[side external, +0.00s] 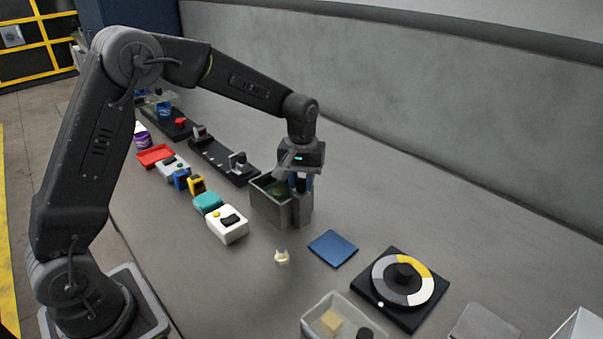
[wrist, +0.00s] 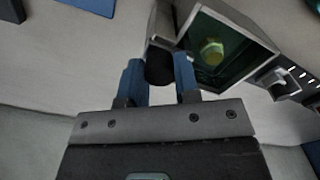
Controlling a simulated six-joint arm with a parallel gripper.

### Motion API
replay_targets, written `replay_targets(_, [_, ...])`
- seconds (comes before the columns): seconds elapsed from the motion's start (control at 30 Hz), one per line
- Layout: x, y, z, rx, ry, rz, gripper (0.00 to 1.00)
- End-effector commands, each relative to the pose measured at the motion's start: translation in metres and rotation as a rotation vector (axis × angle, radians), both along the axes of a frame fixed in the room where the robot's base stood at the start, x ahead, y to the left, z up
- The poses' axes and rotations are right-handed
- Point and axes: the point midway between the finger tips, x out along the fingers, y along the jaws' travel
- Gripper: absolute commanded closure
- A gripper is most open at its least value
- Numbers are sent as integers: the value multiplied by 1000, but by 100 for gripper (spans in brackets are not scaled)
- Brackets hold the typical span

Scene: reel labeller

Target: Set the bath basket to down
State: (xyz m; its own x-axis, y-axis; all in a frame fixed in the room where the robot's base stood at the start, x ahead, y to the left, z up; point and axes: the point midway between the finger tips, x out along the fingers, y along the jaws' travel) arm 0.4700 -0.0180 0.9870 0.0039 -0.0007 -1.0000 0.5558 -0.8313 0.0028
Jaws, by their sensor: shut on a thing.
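The bath is a grey open-topped metal tank (side external: 268,207) with a narrower grey post at its right side in the side view. In the wrist view its rim (wrist: 243,22) surrounds dark green contents, with a yellow-green piece (wrist: 212,51) inside. The basket itself is hard to make out. My gripper (side external: 301,186) points down over the post beside the tank. In the wrist view its blue fingers (wrist: 160,72) are shut on a black round knob (wrist: 160,66) beside the tank wall. The knob's lower part and mounting are hidden.
A white box with buttons (side external: 228,224) and a teal block (side external: 208,203) stand left of the tank. A blue mat (side external: 333,249), a dial (side external: 402,287) and a light tray (side external: 311,326) lie nearer. A black rail (side external: 222,160) runs behind.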

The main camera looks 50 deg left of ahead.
Motion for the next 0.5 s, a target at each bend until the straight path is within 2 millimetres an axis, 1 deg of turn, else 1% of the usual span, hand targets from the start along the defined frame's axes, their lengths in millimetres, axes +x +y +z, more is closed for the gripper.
replay_targets(0.03, [-1, 0, -6, 1, 6, -1, 100])
replay_targets(0.13, [-1, 0, -7, 2, 6, -1, 100])
replay_targets(0.17, [-1, 0, -7, 2, 6, -2, 68])
replay_targets(0.4, [-1, 0, -5, 1, 4, -1, 45])
replay_targets(0.5, [-1, 0, -4, 1, 4, -1, 45])
